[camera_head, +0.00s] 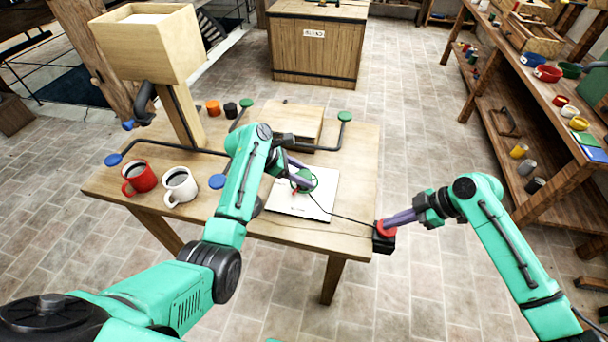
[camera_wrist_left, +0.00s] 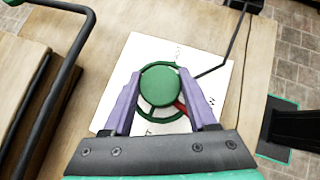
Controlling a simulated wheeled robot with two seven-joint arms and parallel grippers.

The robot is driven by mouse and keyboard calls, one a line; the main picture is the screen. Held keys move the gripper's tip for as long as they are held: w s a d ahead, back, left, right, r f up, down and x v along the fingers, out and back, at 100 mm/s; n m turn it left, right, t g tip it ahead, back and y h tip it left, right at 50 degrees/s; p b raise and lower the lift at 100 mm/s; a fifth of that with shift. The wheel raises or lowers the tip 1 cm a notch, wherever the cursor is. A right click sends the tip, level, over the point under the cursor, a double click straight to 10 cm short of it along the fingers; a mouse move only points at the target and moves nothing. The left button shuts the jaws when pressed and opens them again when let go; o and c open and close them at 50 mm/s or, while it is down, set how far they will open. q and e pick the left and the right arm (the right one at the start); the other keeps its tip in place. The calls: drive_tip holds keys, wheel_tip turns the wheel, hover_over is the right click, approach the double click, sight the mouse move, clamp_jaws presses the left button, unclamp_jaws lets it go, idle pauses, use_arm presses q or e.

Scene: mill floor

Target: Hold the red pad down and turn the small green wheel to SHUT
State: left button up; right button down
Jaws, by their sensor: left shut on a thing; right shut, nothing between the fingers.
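The small green wheel (camera_head: 311,182) lies on a white marked plate (camera_head: 290,207) on the table. The left wrist view shows its round green knob (camera_wrist_left: 160,85), its ring and a red pointer toward the lower right. The plate's lettering is too small to read. My left gripper (camera_head: 299,178) is shut on the wheel's knob, one finger on each side (camera_wrist_left: 162,92). The red pad (camera_head: 386,229) sits on a black box (camera_head: 383,245) at the table's right edge. My right gripper (camera_head: 388,223) is shut and empty, its tips at the pad's top; how far the pad is pressed is unclear.
A red mug (camera_head: 139,178) and a white mug (camera_head: 180,186) stand at the table's left. Black pipes with blue and green round ends (camera_head: 344,116) run beside a wooden block (camera_head: 290,120). A cable crosses from the plate to the black box. A shelf (camera_head: 540,110) stands right.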

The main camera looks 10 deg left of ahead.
use_arm(q)
drive_tip(key=shift+m+g+h, duration=0.4)
drive_tip(key=shift+m+g, duration=1.3)
drive_tip(key=shift+m, duration=0.6)
drive_tip(key=o, duration=1.4)
drive_tip(key=shift+c, duration=0.2)
drive_tip(key=shift+a, duration=0.1)
drive_tip(key=v, duration=1.2)
drive_tip(key=shift+w, duration=0.1)
